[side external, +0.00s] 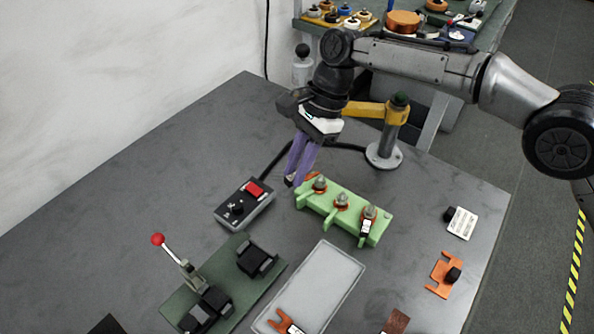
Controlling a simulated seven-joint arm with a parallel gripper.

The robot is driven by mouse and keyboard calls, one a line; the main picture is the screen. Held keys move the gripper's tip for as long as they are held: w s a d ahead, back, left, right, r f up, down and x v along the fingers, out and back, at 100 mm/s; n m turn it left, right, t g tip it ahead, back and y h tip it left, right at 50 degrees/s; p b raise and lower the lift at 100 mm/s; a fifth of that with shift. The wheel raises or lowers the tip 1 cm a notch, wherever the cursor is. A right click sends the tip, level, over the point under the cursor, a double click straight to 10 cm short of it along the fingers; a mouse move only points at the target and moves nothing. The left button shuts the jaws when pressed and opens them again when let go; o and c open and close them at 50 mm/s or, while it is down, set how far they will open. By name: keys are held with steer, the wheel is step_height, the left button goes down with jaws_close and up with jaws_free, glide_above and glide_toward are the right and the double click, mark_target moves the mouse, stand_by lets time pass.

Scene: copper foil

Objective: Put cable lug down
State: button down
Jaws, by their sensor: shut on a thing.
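My gripper (293,182), with purple fingers, points down at the left end of the green terminal block (338,218). Its fingers are shut close together on a small part, taken to be the cable lug, mostly hidden by the fingers. A copper-orange piece (311,176) shows just right of the fingertips, by the leftmost stud (319,184); I cannot tell whether it is the held lug or whether it touches the block. The block has three studs with orange at their bases.
A control box (245,204) with a red button stands left of the block. A light grey tray (322,283) holds an orange forked piece (285,322). A lever press (206,303) is front left. A yellow-armed post (385,152) stands behind. An orange plate (440,277) lies right.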

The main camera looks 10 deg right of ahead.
steer(key=shift+r, duration=0.5)
steer(key=shift+s, duration=0.2)
steer(key=s+d+r+n+h, duration=0.1)
steer(key=s+d+n+h, duration=0.1)
steer(key=s+d+n, duration=0.45)
steer(key=s+d+r+n+g+h, duration=0.1)
steer(key=s+d+n+h, duration=0.25)
steer(key=s+n, duration=0.55)
steer(key=s+d+r+n+h, duration=0.1)
steer(key=s+d+n+h, duration=0.1)
steer(key=s+d+n, duration=0.55)
steer(key=shift+m, duration=0.8)
steer(key=w+a+f, duration=0.1)
steer(key=a+f, duration=0.2)
steer(key=a, duration=0.1)
steer(key=w+a+f, duration=0.2)
steer(key=a+f, duration=0.1)
steer(key=a, duration=0.1)
steer(key=w+a+f, duration=0.2)
steer(key=a+f, duration=0.1)
steer(key=a, duration=0.2)
steer(key=shift+w, duration=0.15)
steer(key=shift+w+a+f, duration=0.2)
steer(key=shift+a+f, duration=0.1)
steer(key=shift+f, duration=1.65)
